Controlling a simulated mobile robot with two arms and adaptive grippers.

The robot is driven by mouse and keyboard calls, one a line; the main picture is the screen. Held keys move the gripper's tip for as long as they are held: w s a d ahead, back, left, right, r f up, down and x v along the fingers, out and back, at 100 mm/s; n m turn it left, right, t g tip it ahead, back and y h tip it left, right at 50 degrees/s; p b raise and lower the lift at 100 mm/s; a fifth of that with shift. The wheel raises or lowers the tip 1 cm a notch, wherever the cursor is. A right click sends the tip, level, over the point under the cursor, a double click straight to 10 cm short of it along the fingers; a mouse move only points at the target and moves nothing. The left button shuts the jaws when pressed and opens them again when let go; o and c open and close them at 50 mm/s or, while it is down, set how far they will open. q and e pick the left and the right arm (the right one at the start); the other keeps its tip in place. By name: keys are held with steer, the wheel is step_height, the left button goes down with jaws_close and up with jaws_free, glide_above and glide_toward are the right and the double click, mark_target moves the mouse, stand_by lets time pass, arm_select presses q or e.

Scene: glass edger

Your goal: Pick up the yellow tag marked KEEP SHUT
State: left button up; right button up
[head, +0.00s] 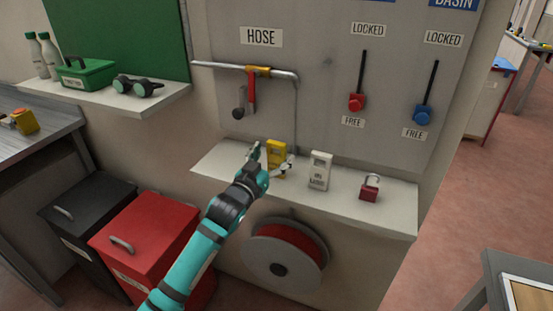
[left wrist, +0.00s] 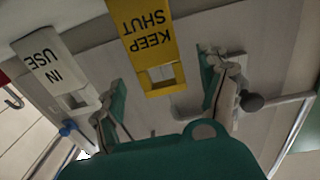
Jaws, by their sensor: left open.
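The yellow tag marked KEEP SHUT (head: 277,147) stands on the white shelf below the HOSE label. In the left wrist view the yellow tag (left wrist: 149,42) shows its lettering and a rectangular opening near one end. My left gripper (head: 271,159) is at the tag, its fingers apart. In the left wrist view my left gripper (left wrist: 165,92) has one finger to each side of the tag's line, with visible gaps on both sides. It holds nothing. My right gripper is not in view.
A white tag marked IN USE (left wrist: 55,70), also in the head view (head: 319,171), stands right of the yellow one. A red padlock (head: 370,188) sits farther right on the shelf (head: 345,205). The hose valve (head: 250,92) is above; a hose reel (head: 284,254) is below.

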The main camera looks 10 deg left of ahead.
arm_select(q)
steer(key=shift+x, duration=0.95)
steer(key=shift+s, duration=0.1)
steer(key=shift+c, duration=0.4)
steer(key=c, duration=1.1)
steer(key=shift+c, duration=0.4)
steer(key=shift+r, duration=0.1)
